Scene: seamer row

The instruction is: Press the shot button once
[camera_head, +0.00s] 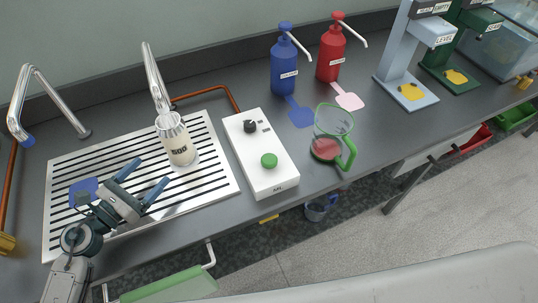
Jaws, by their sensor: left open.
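A white control box (255,177) lies on the dark counter in the middle of the head view. It bears a round green button (269,160) near its front end and a black knob (250,126) further back. Small labels beside the knob are too small to read. My left gripper (148,176) is open and empty, above the slotted drain tray to the left of the box. Its two blue-tipped fingers point up and right, apart from the button. My right gripper is not in view.
A metal cup marked 500 (177,146) stands under a spout on the drain tray (222,184). A clear jug with a green handle (330,135) stands right of the box. Blue (284,68) and red (331,55) pump bottles stand behind. Bare counter lies around the box.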

